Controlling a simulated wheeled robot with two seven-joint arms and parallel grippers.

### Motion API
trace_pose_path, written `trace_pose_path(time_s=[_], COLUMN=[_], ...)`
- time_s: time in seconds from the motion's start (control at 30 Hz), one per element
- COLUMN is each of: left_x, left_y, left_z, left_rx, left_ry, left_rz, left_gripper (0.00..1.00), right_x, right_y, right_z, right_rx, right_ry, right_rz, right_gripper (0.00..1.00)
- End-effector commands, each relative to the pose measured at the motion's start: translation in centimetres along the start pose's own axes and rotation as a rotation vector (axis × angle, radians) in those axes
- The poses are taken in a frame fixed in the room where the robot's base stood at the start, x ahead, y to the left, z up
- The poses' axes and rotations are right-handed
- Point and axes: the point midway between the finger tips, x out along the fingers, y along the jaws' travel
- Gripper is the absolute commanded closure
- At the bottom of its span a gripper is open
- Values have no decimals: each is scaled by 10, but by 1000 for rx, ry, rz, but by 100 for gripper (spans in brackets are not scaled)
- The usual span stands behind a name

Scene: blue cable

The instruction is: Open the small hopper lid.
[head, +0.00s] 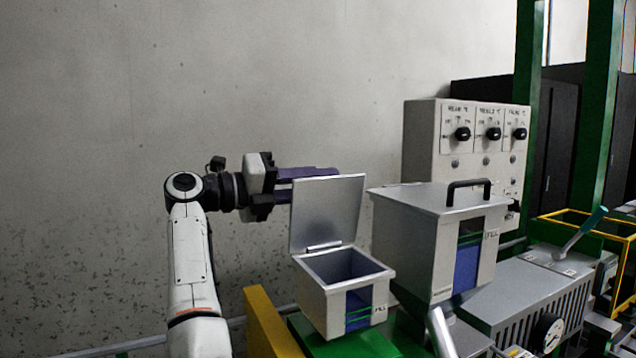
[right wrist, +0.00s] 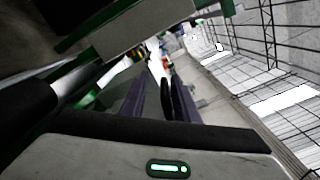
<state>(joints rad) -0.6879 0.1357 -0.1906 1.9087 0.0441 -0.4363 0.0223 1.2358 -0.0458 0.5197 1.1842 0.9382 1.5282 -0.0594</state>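The small hopper (head: 320,302) is a light grey box with a blue window on its front. Its lid (head: 328,212) stands upright at the back edge, and the dark inside of the hopper shows. My right gripper (head: 312,176) is behind and left of the lid's upper part, with purple fingers pointing right. The lid hides part of the fingers, so I cannot tell whether they touch it. My left gripper is not in view.
A larger hopper (head: 415,242) with a closed lid and black handle (head: 468,190) stands close on the right. Behind it is a control panel (head: 450,150) with several knobs. A yellow plate (head: 268,322) is left of the small hopper. The wall side at left is free.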

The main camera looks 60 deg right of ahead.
Motion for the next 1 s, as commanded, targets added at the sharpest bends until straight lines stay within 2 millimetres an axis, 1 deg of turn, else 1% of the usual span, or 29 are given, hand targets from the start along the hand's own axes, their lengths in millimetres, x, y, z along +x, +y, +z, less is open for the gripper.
trace_pose_path(time_s=[0.2,0.27,0.33,0.47,0.6,0.7,0.83,1.0], left_x=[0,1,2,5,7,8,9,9], left_y=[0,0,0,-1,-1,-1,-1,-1], left_z=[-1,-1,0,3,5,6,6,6], left_rx=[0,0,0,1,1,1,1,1], left_ry=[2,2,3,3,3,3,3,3], left_rz=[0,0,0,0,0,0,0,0], left_gripper=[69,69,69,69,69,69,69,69], right_x=[-1,-3,-10,-32,-62,-79,-95,-103], right_y=[-2,-2,-1,-1,-1,-1,-2,-2], right_z=[0,1,1,0,1,1,1,0], right_rx=[2,2,1,1,0,2,2,2], right_ry=[0,0,-1,-2,-3,-3,-1,0], right_rz=[-1,-1,0,1,1,0,0,-1], right_gripper=[72,72,72,72,72,72,72,72])
